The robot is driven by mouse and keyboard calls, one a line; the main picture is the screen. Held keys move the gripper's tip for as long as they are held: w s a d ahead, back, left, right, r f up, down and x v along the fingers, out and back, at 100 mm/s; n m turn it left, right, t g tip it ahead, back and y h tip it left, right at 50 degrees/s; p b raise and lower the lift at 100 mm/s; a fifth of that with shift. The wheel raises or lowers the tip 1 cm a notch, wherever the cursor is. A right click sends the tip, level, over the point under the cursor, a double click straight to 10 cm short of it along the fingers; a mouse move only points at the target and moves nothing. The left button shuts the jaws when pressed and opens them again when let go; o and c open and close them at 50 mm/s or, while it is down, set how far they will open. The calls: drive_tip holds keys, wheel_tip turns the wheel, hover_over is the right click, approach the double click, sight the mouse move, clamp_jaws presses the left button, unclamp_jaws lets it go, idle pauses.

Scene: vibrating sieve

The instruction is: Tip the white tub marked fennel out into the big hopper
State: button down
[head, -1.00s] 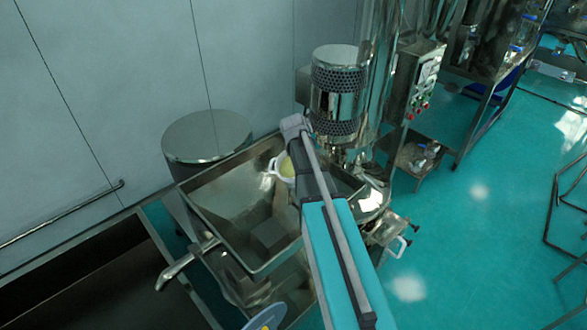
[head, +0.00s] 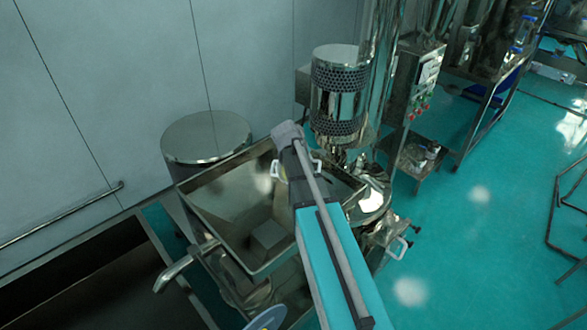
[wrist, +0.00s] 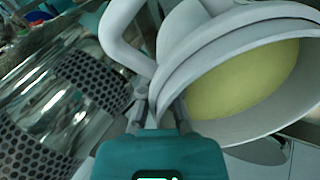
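No marking can be read. My gripper (wrist: 160,112) appears shut on the tub's looped handle (wrist: 122,42); its fingertips are partly hidden there. The big steel hopper (head: 215,232) is open-topped and lies below and left of my gripper, with the tub over its back right part.
A perforated steel cylinder (head: 338,92) and a tall column stand just behind and right of the hopper. A round steel drum (head: 207,137) stands at its back left, near the wall. A control box (head: 424,75) is further right. Open teal floor lies to the right.

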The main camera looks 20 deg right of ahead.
drive_tip(key=shift+f+t+h+b, duration=0.1)
drive_tip(key=shift+t+h+b, duration=0.5)
drive_tip(key=shift+h+b, duration=1)
drive_tip(key=shift+b, duration=0.3)
drive_tip(key=shift+h+b, duration=0.4)
drive_tip(key=shift+b, duration=0.05)
drive_tip(key=shift+t+h+b, duration=0.7)
drive_tip(key=shift+h+b, duration=0.9)
drive_tip(key=shift+b, duration=0.9)
drive_tip(key=shift+t+h+b, duration=0.4)
drive_tip(key=shift+h+b, duration=0.4)
drive_tip(key=shift+b, duration=0.45)
drive_tip(key=shift+h+b, duration=0.3)
drive_tip(key=shift+b, duration=0.4)
drive_tip(key=shift+t+h+b, duration=0.8)
drive_tip(key=shift+h+b, duration=1.4)
drive_tip(key=shift+b, duration=1.45)
drive_tip(key=shift+t, duration=0.3)
drive_tip(key=shift+h+b, duration=0.4)
drive_tip(key=shift+b, duration=0.3)
